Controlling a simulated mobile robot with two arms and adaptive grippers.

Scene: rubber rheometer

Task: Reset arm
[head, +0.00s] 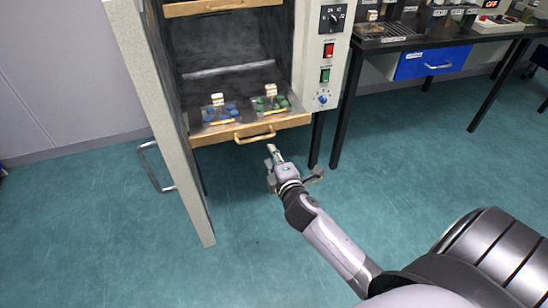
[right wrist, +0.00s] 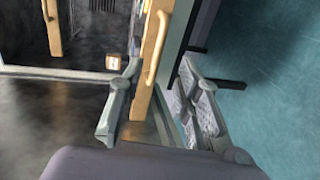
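My right arm reaches in from the lower right in the head view. Its gripper (head: 284,168) is just in front of and below the wooden lower shelf (head: 285,122) with its curved handle (head: 255,134). In the right wrist view the gripper (right wrist: 160,66) is open, its fingers spread apart. The shelf edge (right wrist: 150,60) and handle (right wrist: 158,45) show between them in the picture; I see nothing gripped, and contact cannot be told. My left gripper is not in view.
The shelf holds blue pieces (head: 208,112) and green pieces (head: 282,103) on plates. The cabinet's open door (head: 160,110) with a metal handle (head: 150,165) stands at left. A control panel (head: 325,60) and black bench (head: 430,40) with a blue drawer (head: 433,63) are at right. Floor in front is clear.

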